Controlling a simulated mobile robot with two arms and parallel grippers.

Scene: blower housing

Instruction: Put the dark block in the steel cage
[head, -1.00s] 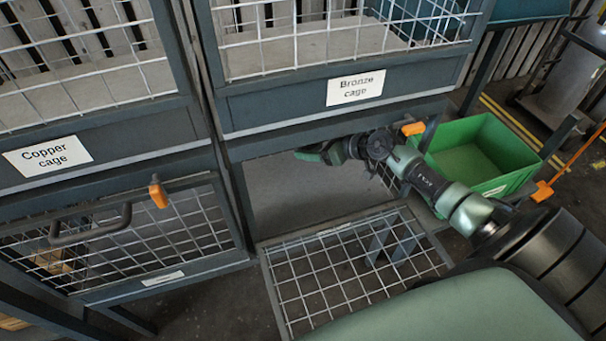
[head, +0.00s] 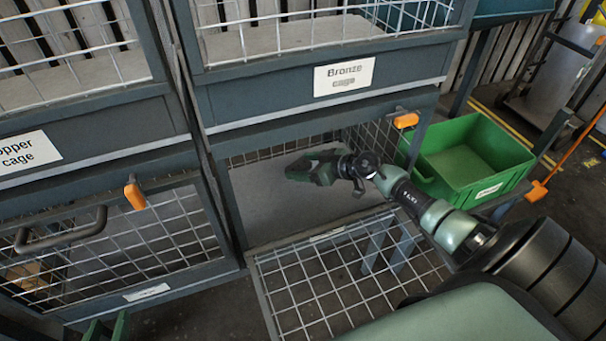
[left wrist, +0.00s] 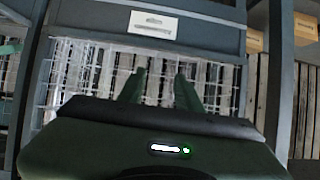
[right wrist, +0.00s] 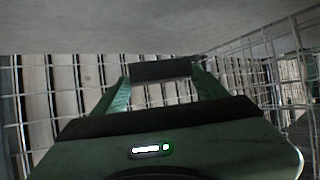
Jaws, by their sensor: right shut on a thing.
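The dark block (right wrist: 161,70) shows in the right wrist view, pinched between the two green fingertips of my right gripper (head: 298,168). In the head view I cannot make the block out from the gripper. My right gripper is inside the open lower cage (head: 268,205) under the bronze cage, above its grey floor. The small label on that cage's lowered door is too small to read. My left gripper (head: 107,328) shows at the bottom left edge of the head view. In the left wrist view its fingers (left wrist: 161,88) are apart with nothing between them.
The lowered mesh door (head: 325,285) lies below my right arm. An orange latch (head: 406,120) sits near the opening's upper right corner. A green bin (head: 470,160) stands at right. The copper cage label (head: 28,150) is above a closed mesh door (head: 130,250) with a handle.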

